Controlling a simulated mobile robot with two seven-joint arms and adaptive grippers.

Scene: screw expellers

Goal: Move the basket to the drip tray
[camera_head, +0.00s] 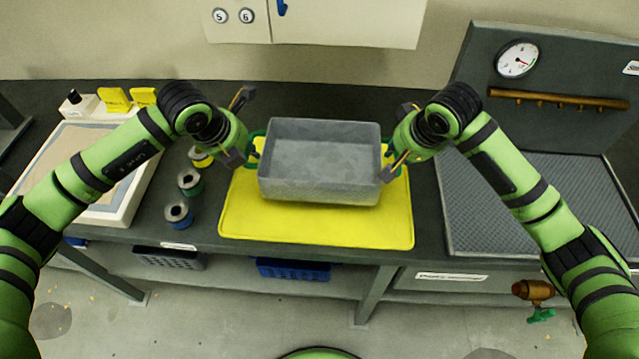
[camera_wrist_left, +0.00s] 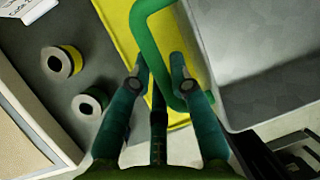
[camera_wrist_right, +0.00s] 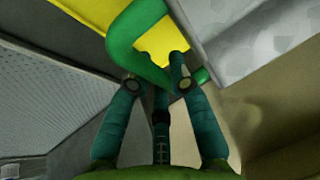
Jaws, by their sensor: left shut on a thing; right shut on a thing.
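The basket (camera_head: 320,160) is a grey rectangular metal bin with a green handle at each short end. It is over a yellow mat (camera_head: 315,228) on the counter; I cannot tell whether it touches the mat. My left gripper (camera_head: 243,128) is shut on the left green handle (camera_wrist_left: 150,45). My right gripper (camera_head: 395,140) is shut on the right green handle (camera_wrist_right: 135,50). The drip tray (camera_head: 545,200) appears to be the dark meshed surface at the right, under a back panel with a gauge; it also shows in the right wrist view (camera_wrist_right: 50,95).
Several small round spools (camera_head: 189,182) stand left of the mat. A framed pale board (camera_head: 85,170) lies at the far left. A raised rim edges the meshed surface. A pressure gauge (camera_head: 517,59) and a brass pipe (camera_head: 560,100) are on the back panel. A white cabinet (camera_head: 345,22) hangs above.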

